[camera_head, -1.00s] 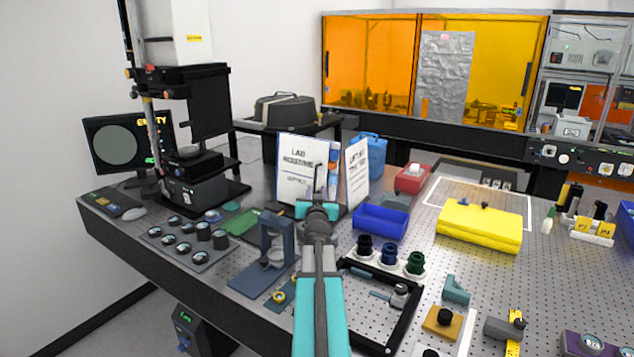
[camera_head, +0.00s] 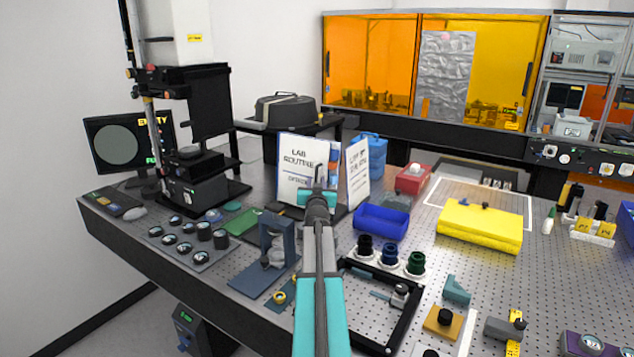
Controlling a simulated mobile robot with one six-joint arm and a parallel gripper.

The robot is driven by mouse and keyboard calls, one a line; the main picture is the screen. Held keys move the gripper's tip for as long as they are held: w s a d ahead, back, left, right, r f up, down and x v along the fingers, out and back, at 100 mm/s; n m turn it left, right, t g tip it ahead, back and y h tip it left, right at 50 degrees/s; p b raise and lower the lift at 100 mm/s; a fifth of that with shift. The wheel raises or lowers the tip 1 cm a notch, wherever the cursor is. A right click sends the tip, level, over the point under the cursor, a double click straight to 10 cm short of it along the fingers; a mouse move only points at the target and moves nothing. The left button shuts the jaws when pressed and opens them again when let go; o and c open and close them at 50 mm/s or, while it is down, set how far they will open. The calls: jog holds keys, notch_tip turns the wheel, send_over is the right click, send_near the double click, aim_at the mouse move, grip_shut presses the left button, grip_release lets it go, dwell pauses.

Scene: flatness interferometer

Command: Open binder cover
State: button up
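A white binder labelled "LAB ROUTINE" (camera_head: 302,160) stands upright on the optical table, with a blue edge on its right side. A second white panel with text (camera_head: 357,172) stands at an angle just right of it; I cannot tell whether it belongs to the same binder. My gripper (camera_head: 319,182) is in front of the right part of the "LAB ROUTINE" face, and my arm reaches up to it from the bottom. The gripper is small and seen from behind, so its finger opening and any contact with the cover are unclear.
A blue open bin (camera_head: 381,222) and a red box (camera_head: 412,178) stand right of the binder. A yellow case (camera_head: 480,226) lies farther right. A blue-grey stand (camera_head: 278,243) and black, blue and green knobs (camera_head: 389,254) flank my arm. The perforated tabletop beyond has some free room.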

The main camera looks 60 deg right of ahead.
jog(key=shift+w+d, duration=0.3)
jog(key=shift+d, duration=0.2)
grip_shut()
